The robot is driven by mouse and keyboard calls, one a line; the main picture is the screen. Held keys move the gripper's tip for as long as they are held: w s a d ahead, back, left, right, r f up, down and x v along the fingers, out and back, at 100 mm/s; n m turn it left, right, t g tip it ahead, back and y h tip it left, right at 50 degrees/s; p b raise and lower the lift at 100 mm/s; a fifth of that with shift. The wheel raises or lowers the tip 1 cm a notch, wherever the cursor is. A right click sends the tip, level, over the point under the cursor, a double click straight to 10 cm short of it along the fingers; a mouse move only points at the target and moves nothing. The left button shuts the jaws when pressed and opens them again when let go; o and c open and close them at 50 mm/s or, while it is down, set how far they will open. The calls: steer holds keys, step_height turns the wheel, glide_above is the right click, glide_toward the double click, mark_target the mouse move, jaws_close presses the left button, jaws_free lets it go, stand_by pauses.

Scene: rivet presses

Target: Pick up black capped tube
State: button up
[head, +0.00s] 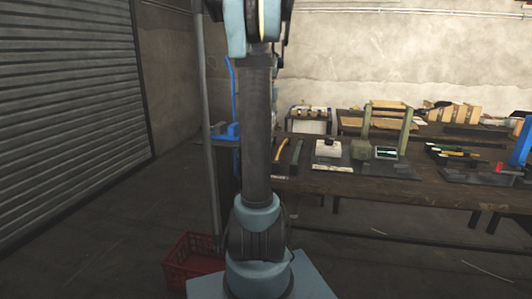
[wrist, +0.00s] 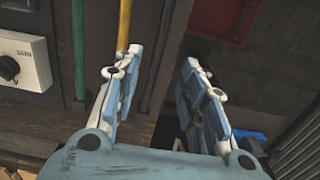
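My gripper (wrist: 160,60) shows in the wrist view with its two fingers apart and nothing held between them. It is over the edge of the brown workbench (wrist: 40,120), which is also in the head view (head: 400,187). A green rod (wrist: 78,45) and a yellow rod (wrist: 123,25) lie to the left of the gap between the fingers. The left finger is close to the yellow rod; contact cannot be told. The gripper is out of the head view.
A white box with a black knob (wrist: 22,62) is left of the rods. It seems to be the white box (head: 327,149) in the head view. A red crate (head: 190,262) stands on the floor, left of the bench. Presses and boxes crowd the bench.

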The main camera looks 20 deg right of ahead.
step_height(320, 180, down, 12)
steer(key=shift+s+r, duration=0.1)
steer(key=shift+s, duration=0.05)
jaws_close()
stand_by(0.6)
